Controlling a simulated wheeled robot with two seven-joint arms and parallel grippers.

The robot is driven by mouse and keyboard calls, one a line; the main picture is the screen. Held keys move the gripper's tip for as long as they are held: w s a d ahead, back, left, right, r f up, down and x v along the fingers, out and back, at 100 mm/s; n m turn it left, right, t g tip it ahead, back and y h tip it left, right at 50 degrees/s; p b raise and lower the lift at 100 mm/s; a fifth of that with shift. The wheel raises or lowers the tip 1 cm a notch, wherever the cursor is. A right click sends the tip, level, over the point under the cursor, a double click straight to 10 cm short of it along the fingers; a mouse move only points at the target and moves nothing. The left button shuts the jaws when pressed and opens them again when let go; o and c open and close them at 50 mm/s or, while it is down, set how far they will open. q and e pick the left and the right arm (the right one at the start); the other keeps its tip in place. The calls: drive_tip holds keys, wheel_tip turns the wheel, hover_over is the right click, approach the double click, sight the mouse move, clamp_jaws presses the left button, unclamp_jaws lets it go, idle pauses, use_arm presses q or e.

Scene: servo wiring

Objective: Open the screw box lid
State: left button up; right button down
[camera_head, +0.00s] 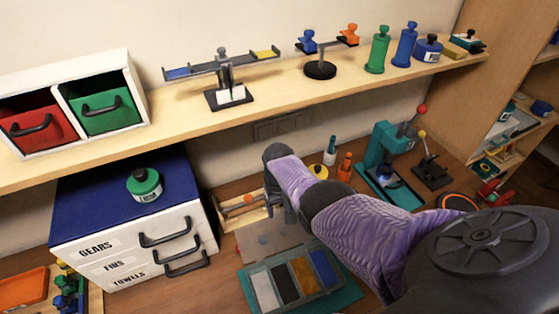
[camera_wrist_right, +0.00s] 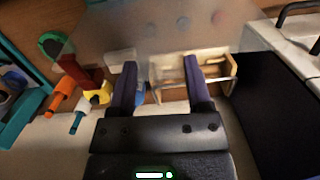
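The screw box (camera_head: 340,300) is a teal tray on the desk, with white, black, orange and blue compartments. A see-through grey panel (camera_head: 270,243), which looks like its lid, stands raised at the box's back edge. The panel also crosses the top of the right wrist view (camera_wrist_right: 110,32), with faint coloured dots on it. My right gripper (camera_head: 283,215) is just behind and above the panel. Its fingers (camera_wrist_right: 162,85) are apart with nothing visibly clamped between them. I cannot tell whether they touch the panel. My left gripper is out of view.
A blue-topped drawer cabinet (camera_head: 100,195) stands to the left with a green jar (camera_head: 145,185) on it. A small wooden rack (camera_head: 243,212) lies behind the gripper. A teal press (camera_head: 385,160) and bottles (camera_head: 330,150) stand behind. The shelf (camera_head: 180,125) overhangs the desk's back.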

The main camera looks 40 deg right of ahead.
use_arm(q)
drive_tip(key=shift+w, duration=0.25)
use_arm(e)
drive_tip(key=shift+w+d, duration=0.1)
drive_tip(key=shift+w, duration=0.15)
unclamp_jaws()
drive_tip(key=shift+d+f, duration=0.1)
use_arm(q)
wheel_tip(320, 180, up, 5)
drive_tip(key=p, duration=0.5)
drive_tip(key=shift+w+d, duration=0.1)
use_arm(e)
wheel_tip(320, 180, up, 10)
drive_tip(key=shift+w, duration=0.45)
drive_tip(key=shift+d, duration=0.1)
